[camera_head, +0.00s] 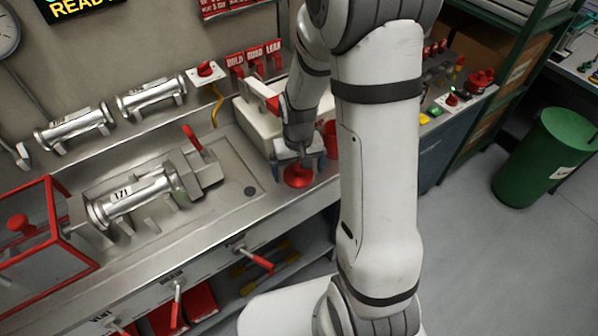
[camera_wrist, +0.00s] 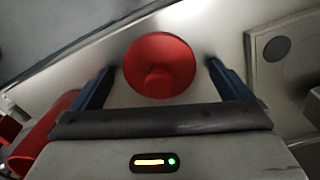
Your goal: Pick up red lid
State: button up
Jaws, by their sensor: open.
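The red lid (camera_head: 299,176) is a round red disc with a knob in its middle. It lies on the steel bench, near its front edge, right of the sunken steel tray. In the wrist view the lid (camera_wrist: 150,68) sits between the two blue fingers of my gripper (camera_wrist: 160,78), with a gap on each side. My gripper (camera_head: 298,163) is open, just above the lid in the head view, and hides part of it.
A red cylindrical container (camera_wrist: 42,130) stands close by at left in the wrist view. A pale box (camera_head: 258,128) stands behind my gripper. A steel cylinder marked 171 (camera_head: 130,197) lies in the tray (camera_head: 245,205). A red-framed clear case (camera_head: 45,262) is at far left.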

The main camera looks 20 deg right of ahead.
jog(key=c, duration=1)
jog(key=shift+r, duration=0.1)
